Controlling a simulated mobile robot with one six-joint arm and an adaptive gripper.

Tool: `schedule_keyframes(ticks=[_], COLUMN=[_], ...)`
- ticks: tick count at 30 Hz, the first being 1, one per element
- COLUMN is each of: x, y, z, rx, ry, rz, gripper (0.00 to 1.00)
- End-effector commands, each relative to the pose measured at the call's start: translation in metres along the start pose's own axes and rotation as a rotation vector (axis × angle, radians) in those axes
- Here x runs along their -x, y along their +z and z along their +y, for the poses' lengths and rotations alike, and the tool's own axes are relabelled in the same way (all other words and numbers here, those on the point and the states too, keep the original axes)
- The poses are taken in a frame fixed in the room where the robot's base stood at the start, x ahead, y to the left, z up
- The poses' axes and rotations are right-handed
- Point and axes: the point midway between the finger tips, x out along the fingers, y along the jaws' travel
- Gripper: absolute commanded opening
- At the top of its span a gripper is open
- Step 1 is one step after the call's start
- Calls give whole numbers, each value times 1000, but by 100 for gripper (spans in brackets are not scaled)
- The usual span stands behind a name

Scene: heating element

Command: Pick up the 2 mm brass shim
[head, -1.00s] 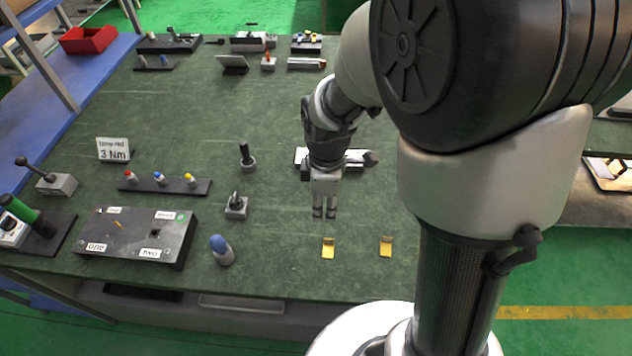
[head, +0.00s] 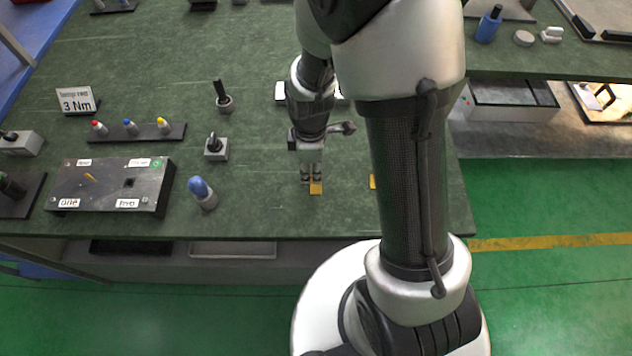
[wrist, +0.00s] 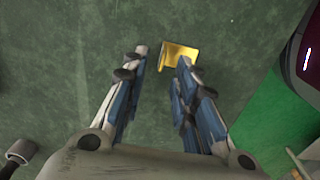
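Two small brass shims show in the head view, the left one (head: 316,188) right by my fingertips and the right one (head: 373,182) partly hidden behind my arm. No thickness marking is legible, so I cannot tell which is 2 mm. My gripper (head: 311,178) points down over the green bench top beside the left shim. In the wrist view my gripper (wrist: 162,58) is open with nothing between its fingers. A bent brass shim (wrist: 181,54) lies just beyond the fingertips, nearer the right finger. I cannot tell whether they touch.
The bench top's front edge is close below the shims. To the left stand a blue-capped part (head: 202,191), a grey switch block (head: 216,149) and a black panel box (head: 112,187). A dark rod on a round base (head: 223,97) stands further back. The bench between is clear.

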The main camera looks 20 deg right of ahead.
Motion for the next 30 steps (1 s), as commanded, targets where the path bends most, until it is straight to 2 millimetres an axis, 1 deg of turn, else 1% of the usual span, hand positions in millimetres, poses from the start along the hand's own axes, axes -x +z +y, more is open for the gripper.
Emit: schedule_keyframes(ticks=[1, 3, 5, 11, 23, 30], x=[-13, -21, -23, -22, -22, -22], y=[0, 0, 0, 0, 0, 0], z=[-1, 0, 0, 0, 0, 0], rx=[0, 0, 0, 0, 0, 0], ry=[-3, -2, -1, 0, -1, -1], rz=[-1, -1, 0, 0, 0, 0], gripper=[27, 27, 27, 27, 0, 0])
